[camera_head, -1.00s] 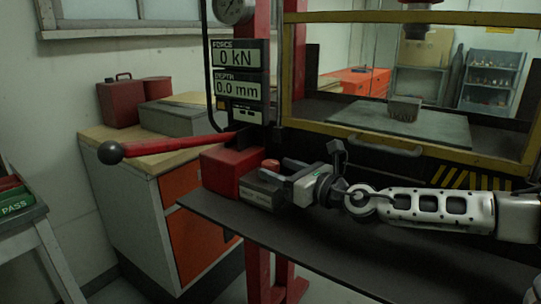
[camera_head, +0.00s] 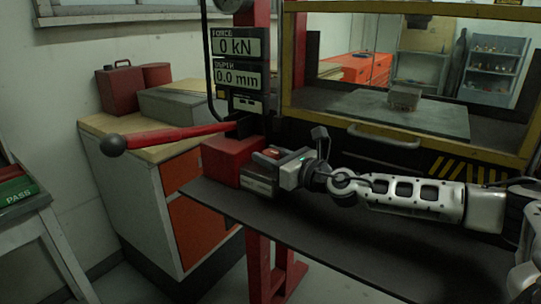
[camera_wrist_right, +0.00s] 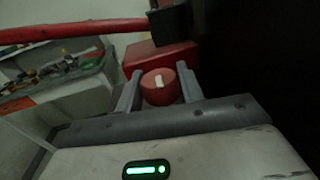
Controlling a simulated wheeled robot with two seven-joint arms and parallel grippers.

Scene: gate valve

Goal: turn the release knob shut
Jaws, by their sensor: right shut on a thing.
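The release knob (camera_head: 271,152) is a small round red knob with a white mark on its face. It sits at the pump block, beside the red housing (camera_head: 226,160) and the grey block (camera_head: 258,181). In the right wrist view the knob (camera_wrist_right: 157,91) stands between the two grey fingers, its white mark roughly upright. My right gripper (camera_head: 268,160) comes in from the right and is shut on the knob. Its fingers (camera_wrist_right: 158,80) lie on both sides of the knob. My left gripper is not in view.
A red pump lever (camera_head: 175,138) with a black ball end reaches left above the housing. The readout panel (camera_head: 238,62) shows 0 kN and 0.0 mm. A yellow-framed press guard (camera_head: 400,138) stands behind my right arm. A small block (camera_head: 404,98) sits inside on a plate.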

